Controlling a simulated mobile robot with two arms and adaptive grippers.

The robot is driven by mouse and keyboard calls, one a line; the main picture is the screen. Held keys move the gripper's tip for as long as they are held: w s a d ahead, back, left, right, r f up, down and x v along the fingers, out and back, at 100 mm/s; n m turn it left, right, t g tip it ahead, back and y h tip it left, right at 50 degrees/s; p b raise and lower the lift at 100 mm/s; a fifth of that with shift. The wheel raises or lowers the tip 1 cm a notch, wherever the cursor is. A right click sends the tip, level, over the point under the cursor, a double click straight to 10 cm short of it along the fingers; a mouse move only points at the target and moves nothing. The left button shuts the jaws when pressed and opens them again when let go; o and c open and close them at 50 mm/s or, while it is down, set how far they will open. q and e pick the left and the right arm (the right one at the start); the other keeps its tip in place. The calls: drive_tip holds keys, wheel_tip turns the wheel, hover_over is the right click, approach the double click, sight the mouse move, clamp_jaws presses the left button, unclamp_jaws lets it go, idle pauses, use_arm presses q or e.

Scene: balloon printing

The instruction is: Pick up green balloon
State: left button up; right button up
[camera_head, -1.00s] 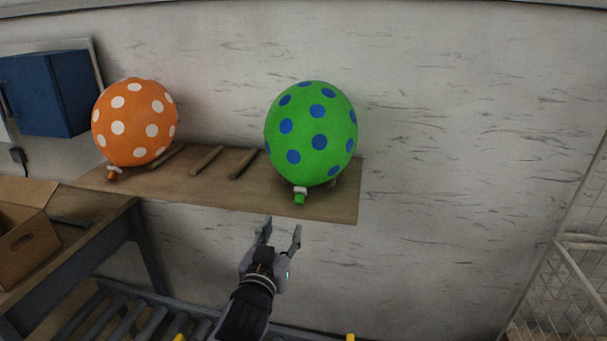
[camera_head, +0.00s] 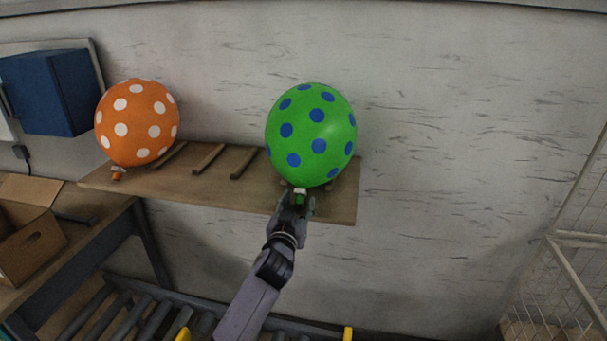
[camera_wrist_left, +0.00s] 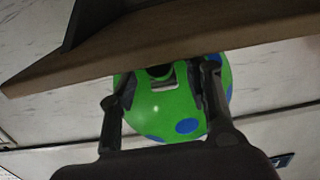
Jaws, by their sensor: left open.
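The green balloon (camera_head: 311,135) with blue dots sits at the right end of the wooden shelf, its neck and white clip (camera_head: 300,191) at the front edge. My left gripper (camera_head: 297,203) is at the neck, with its open fingers on either side of it. In the left wrist view the green balloon (camera_wrist_left: 165,112) fills the space between and beyond the fingers of my left gripper (camera_wrist_left: 160,92). Whether the fingers touch the neck cannot be told. My right gripper is not in view.
The wooden shelf (camera_head: 235,188) also carries an orange balloon (camera_head: 137,124) with white dots at its left. A cardboard box (camera_head: 28,240) stands on a table at the left. A roller conveyor (camera_head: 120,315) lies below. A mesh fence (camera_head: 570,285) is at the right.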

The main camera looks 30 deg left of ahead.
use_arm(q)
drive_tip(key=shift+w+a+f, duration=0.1)
drive_tip(key=shift+w+a, duration=0.1)
drive_tip(key=shift+w, duration=0.4)
drive_tip(key=c, duration=0.9)
